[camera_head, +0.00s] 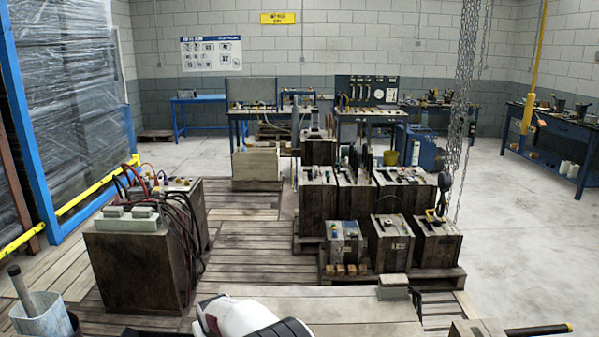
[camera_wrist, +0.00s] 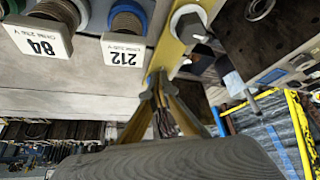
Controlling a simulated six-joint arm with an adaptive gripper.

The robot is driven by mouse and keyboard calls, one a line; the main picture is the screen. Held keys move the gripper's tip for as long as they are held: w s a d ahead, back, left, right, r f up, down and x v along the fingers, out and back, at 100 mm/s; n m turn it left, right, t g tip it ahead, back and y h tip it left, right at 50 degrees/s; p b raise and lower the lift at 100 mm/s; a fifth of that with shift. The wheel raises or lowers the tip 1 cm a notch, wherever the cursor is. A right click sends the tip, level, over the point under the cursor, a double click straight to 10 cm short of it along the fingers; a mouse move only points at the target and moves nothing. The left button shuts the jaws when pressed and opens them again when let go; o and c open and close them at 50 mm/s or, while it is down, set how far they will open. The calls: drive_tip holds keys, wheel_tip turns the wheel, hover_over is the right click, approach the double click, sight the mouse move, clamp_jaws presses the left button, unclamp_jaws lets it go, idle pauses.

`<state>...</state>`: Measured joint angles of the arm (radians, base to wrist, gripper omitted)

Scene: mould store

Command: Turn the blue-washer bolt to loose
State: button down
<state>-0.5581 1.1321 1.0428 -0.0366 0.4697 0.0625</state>
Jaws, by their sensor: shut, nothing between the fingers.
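In the wrist view, a threaded bolt (camera_wrist: 126,22) with a blue washer (camera_wrist: 146,8) round it shows at the top, cut by the frame edge. A tag reading 212 (camera_wrist: 124,52) is upside down in front of it. My gripper (camera_wrist: 157,84) is shut and empty. Its tips are beside the end of a yellow plate (camera_wrist: 169,52), lower in the picture and to the right of the blue-washer bolt, apart from it. I cannot tell whether the tips touch the plate. In the head view I cannot single out this bolt.
A tag reading 84 (camera_wrist: 42,42) sits by another threaded bolt at left. A hex bolt (camera_wrist: 190,24) stands on the yellow plate. In the head view, several dark mould blocks (camera_head: 318,205) stand on pallets, a chain (camera_head: 465,90) hangs beside them, and open floor (camera_head: 520,240) lies right.

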drive_tip(key=shift+w+d+r, duration=0.1)
drive_tip(key=shift+w+d, duration=0.25)
drive_tip(key=shift+d, duration=0.2)
idle(0.4)
drive_tip(key=shift+s+d, duration=0.25)
drive_tip(key=shift+s, duration=0.1)
idle(0.4)
drive_tip(key=shift+r, duration=2.95)
